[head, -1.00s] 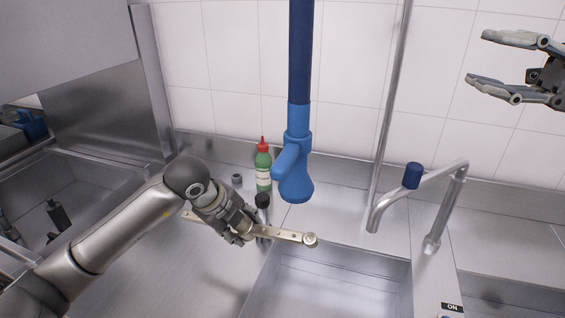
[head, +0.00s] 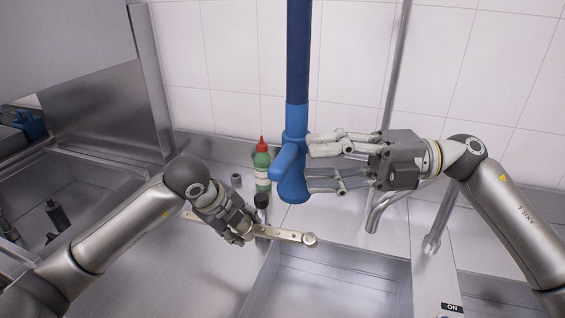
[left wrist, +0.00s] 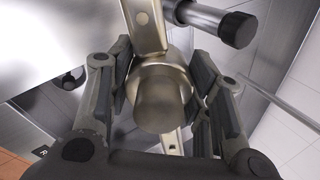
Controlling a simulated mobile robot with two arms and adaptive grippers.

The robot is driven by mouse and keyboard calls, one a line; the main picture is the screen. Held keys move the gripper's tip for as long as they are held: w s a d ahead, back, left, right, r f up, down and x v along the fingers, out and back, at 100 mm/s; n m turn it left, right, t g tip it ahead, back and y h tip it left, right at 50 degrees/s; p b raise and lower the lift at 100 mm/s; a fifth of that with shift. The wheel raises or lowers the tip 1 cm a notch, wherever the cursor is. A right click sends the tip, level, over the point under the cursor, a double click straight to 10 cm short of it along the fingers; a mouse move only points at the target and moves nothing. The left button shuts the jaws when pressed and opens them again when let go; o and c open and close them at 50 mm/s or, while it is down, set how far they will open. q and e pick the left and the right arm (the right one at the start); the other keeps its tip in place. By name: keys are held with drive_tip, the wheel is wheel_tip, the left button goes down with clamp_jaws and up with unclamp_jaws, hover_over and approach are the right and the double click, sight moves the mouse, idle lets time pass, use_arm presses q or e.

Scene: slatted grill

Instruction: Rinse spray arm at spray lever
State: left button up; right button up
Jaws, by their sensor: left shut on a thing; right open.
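The spray arm (head: 290,235) is a flat pale metal bar with a round end. My left gripper (head: 241,226) is shut on its middle hub and holds it near the left edge of the sink basin. The left wrist view shows the hub (left wrist: 160,98) between the fingers (left wrist: 160,85). The blue spray head with its lever (head: 285,162) hangs from a dark blue hose, above and behind the bar's right end. My right gripper (head: 318,167) is open, its fingertips at the right side of the spray head; I cannot tell whether they touch it.
A green bottle with a red cap (head: 262,168) stands behind the left gripper. A steel sink basin (head: 340,262) lies below. A faucet (head: 433,235) stands to the right, partly hidden by my right arm. Another basin (head: 95,190) is at the left.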

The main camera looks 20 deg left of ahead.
sight(291, 164)
drive_tip(key=x, duration=0.6)
drive_tip(key=shift+a, duration=0.15)
clamp_jaws()
